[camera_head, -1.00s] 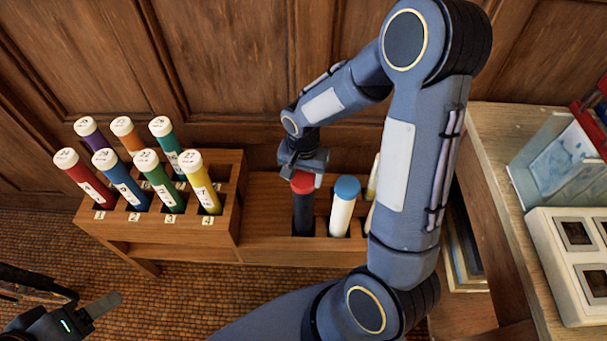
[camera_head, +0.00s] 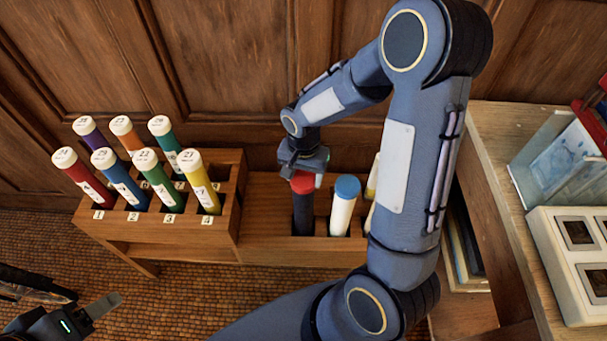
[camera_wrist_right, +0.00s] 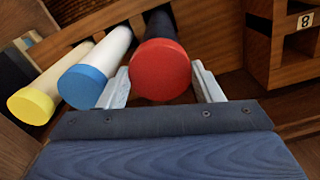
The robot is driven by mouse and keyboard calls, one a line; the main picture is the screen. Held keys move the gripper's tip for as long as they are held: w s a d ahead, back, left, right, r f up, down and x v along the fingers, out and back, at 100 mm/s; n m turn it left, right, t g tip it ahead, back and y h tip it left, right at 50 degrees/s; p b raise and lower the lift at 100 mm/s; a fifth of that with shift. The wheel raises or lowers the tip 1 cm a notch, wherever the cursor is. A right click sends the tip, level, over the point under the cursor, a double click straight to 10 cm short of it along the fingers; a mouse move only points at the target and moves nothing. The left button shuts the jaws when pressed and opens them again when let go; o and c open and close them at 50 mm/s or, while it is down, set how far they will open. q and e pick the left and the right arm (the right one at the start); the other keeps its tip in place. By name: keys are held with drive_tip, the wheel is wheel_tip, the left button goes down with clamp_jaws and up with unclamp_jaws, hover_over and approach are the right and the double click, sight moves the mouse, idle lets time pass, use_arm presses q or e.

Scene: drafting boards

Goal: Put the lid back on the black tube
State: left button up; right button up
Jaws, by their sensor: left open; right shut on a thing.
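The black tube (camera_head: 303,213) stands in the low wooden rack, and its dark body also shows in the wrist view (camera_wrist_right: 159,25). The red lid (camera_head: 302,183) sits at the top end of the black tube; in the wrist view the red lid (camera_wrist_right: 160,70) covers the tube's end, and I cannot tell how tightly it fits. My right gripper (camera_wrist_right: 160,88) is shut on the red lid, one finger on each side of it. My left gripper (camera_head: 103,306) is open and empty at the lower left, far from the tube.
A white tube with a blue lid (camera_head: 347,188) stands just right of the black tube, close to my right gripper's finger. A yellow-capped tube (camera_wrist_right: 32,106) is beyond it. Several numbered coloured tubes fill the taller rack (camera_head: 228,222) at left. A table (camera_head: 490,150) stands at right.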

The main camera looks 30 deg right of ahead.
drive_tip(key=o, duration=1.4)
drive_tip(key=shift+c, duration=0.2)
drive_tip(key=shift+r+p, duration=2.7)
drive_tip(key=shift+r, duration=0.85)
clamp_jaws()
